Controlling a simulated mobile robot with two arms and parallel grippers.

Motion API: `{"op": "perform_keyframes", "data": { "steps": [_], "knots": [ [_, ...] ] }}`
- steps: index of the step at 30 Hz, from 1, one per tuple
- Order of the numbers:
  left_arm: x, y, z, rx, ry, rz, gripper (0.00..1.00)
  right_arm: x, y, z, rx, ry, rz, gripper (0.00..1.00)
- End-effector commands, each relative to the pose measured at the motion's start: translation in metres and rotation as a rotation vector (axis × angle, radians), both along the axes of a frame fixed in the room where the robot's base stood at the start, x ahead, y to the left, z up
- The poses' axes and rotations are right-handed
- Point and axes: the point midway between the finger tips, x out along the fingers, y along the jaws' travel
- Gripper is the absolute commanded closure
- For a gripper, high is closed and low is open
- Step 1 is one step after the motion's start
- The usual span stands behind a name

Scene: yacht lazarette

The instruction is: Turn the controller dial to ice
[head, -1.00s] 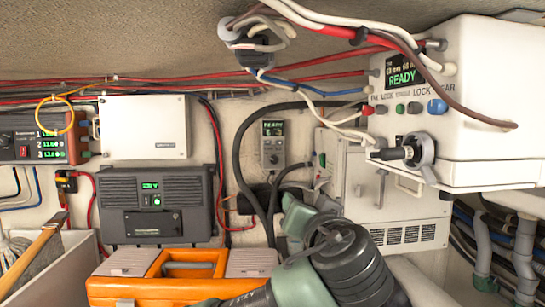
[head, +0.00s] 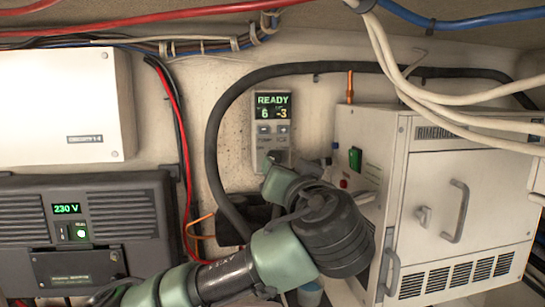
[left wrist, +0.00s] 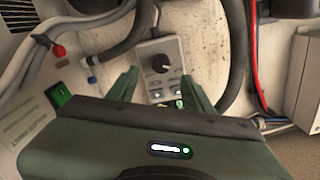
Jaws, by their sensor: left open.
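The controller (head: 268,106) is a small grey box on the back wall with a lit green and yellow display. It reads READY, 6 and -3, with two buttons below. In the left wrist view the controller (left wrist: 150,48) appears upside down, with its black round dial (left wrist: 162,63) showing. In the head view my arm largely hides its lower part. My left gripper (left wrist: 160,75) is open and empty, its two green fingers either side of the dial in that view. I cannot tell whether they touch anything. My right gripper is out of view.
A white cabinet (head: 400,150) with handles and a vent stands right of the controller. A thick black hose (head: 212,150) curves around the controller's left and top. A dark 230 V unit (head: 90,225) and a white box (head: 60,105) are at left. Loose white cables (head: 385,60) hang at upper right.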

Motion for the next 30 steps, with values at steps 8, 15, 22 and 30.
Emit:
{"op": "perform_keyframes", "data": {
  "steps": [8,15,22,30],
  "knots": [
    [0.04,0.01,0.005,0.004,0.003,0.006,0.49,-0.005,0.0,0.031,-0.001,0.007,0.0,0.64],
    [0.068,0.015,0.002,0.001,0.002,0.004,0.49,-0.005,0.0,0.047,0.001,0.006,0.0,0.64],
    [0.074,0.015,-0.001,0.001,0.001,0.001,0.49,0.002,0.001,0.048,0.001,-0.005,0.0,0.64],
    [0.073,0.015,-0.001,0.0,0.001,0.001,0.91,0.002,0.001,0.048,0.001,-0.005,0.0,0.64]
  ]
}}
